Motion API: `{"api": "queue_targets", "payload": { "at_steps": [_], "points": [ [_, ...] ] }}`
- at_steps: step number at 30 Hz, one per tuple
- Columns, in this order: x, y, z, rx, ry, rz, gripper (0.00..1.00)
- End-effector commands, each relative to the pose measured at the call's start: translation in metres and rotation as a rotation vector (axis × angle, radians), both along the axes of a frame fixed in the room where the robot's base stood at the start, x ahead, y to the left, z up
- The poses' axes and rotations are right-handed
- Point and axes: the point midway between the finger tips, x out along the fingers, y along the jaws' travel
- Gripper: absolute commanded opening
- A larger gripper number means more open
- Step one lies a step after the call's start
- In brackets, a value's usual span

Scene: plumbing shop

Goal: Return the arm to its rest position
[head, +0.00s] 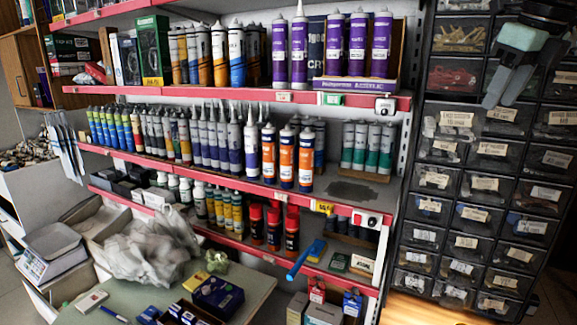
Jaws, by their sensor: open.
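My gripper (499,98) is in the upper right of the head view. It points downward in front of the drawer cabinet (468,186). Its two grey fingers are apart and nothing shows between them. The part of my arm above it runs out of the top right of the picture.
Red-edged shelves (235,178) full of tubes and cartridges fill the middle. A greenish table (250,284) with boxes and a plastic bag (150,252) stands at the lower left. A blue-handled tool (303,262) juts past the lowest shelf's edge. A scale (50,247) stands at far left.

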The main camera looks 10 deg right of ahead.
Motion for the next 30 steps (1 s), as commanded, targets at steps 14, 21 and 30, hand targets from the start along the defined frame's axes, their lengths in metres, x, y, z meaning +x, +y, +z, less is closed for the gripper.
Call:
{"api": "queue_targets", "payload": {
  "at_steps": [14, 21, 30],
  "points": [
    [-0.002, 0.155, -0.142, -0.255, 0.062, 1.220, 0.42],
    [-0.063, 0.247, -0.237, -0.433, 0.025, 2.141, 0.42],
    [-0.165, 0.299, -0.328, 0.571, 0.117, -2.999, 0.42]
  ]
}}
